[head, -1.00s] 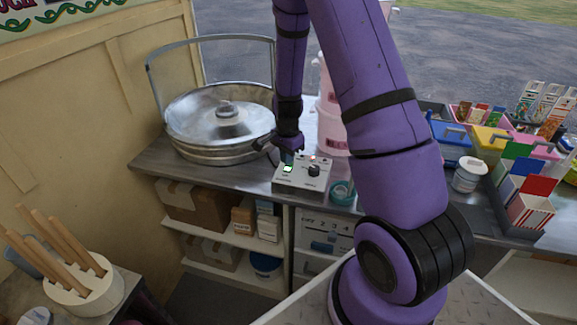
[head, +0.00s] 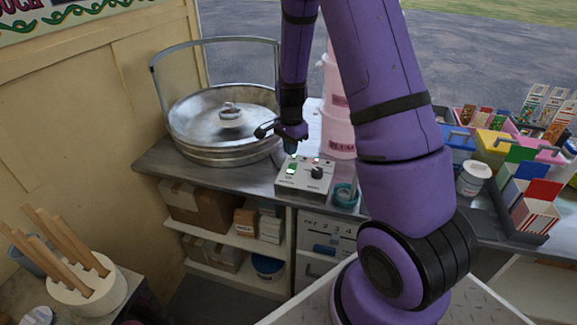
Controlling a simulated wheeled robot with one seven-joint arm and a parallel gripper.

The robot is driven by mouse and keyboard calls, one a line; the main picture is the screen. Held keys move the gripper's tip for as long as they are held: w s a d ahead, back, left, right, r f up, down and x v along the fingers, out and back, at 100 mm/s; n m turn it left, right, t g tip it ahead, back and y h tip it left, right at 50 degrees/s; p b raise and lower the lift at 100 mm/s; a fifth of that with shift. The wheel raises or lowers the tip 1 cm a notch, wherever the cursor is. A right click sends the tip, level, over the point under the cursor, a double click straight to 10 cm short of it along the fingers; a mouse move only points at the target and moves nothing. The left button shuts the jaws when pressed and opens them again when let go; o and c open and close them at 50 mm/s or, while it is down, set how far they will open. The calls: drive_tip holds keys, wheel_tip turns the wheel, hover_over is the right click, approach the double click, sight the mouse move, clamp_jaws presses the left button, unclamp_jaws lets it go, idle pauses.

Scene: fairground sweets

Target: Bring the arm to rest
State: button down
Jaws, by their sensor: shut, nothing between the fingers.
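My purple arm reaches over the metal counter. My gripper (head: 290,150) points down, shut and empty, a little above the far left part of a small grey control box (head: 304,185). The box has a lit green switch (head: 292,168), a black knob (head: 317,172) and a small red light (head: 316,159). The fingertips look just apart from the box, though the exact gap is hard to tell.
A round metal pan with a lid (head: 215,115) and a tall handle stands left of my gripper. Pink tubs (head: 338,125) stand behind my arm. A teal ring (head: 344,195) lies right of the box. Coloured trays (head: 492,143) and a white jar (head: 473,178) are at the right.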

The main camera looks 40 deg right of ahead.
drive_tip(key=s+a+r+n+t, duration=0.1)
drive_tip(key=s+a+r+n, duration=0.2)
drive_tip(key=r, duration=0.4)
drive_tip(key=s+a+r+n+t, duration=0.1)
drive_tip(key=s+a+r+n, duration=0.1)
drive_tip(key=r, duration=0.5)
drive_tip(key=s+a+r+n+t, duration=0.1)
drive_tip(key=s+a+r+n, duration=0.2)
drive_tip(key=r, duration=0.4)
drive_tip(key=s+a+r+n+t, duration=0.1)
drive_tip(key=s+r+n, duration=0.3)
drive_tip(key=s, duration=0.5)
drive_tip(key=s+a+r+n+t, duration=0.1)
drive_tip(key=s+a+r+n, duration=0.3)
drive_tip(key=s, duration=0.5)
wheel_tip(320, 180, up, 3)
drive_tip(key=shift+s+f, duration=0.1)
drive_tip(key=shift+s, duration=0.15)
